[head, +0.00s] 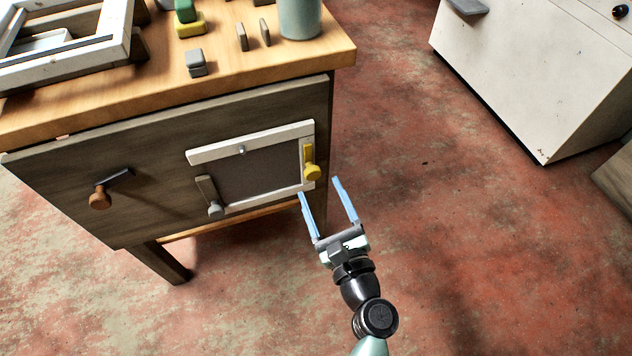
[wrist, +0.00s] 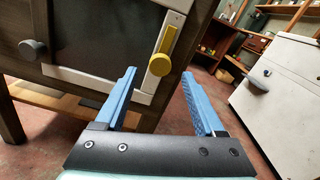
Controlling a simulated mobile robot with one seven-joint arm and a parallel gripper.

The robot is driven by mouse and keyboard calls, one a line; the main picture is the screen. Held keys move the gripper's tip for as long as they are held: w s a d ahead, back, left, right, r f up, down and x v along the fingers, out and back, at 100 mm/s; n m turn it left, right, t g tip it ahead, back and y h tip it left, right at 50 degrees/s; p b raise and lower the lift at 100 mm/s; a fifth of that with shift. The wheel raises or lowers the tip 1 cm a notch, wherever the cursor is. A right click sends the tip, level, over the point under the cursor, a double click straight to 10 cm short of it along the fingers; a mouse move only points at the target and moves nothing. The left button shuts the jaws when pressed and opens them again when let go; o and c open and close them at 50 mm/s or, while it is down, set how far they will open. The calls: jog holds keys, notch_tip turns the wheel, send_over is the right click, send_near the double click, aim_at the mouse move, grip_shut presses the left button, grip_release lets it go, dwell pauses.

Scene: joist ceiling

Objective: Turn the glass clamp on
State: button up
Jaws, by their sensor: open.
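A white-edged frame with a dark grey pane (head: 262,180) is set in the front of the wooden bench. On its right edge is a yellow turn-clamp (head: 312,172), a round knob with a bar pointing up; it also shows in the wrist view (wrist: 160,64). On its left is a grey turn-clamp (head: 214,210) with its bar pointing up, also in the wrist view (wrist: 33,50). I cannot tell which is the glass clamp. My gripper (head: 319,186) is open and empty, with its blue fingers close to the yellow knob, just below and right of it in the head view.
An orange-brown knob with a dark bar (head: 101,198) is on the bench front at left. The bench top (head: 275,65) holds a white frame (head: 75,64), small blocks and a blue-grey cup (head: 299,18). A white cabinet (head: 535,75) stands at right; the floor between is clear.

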aim_at(314, 176)
jog(key=shift+x, duration=1.9)
grip_shut()
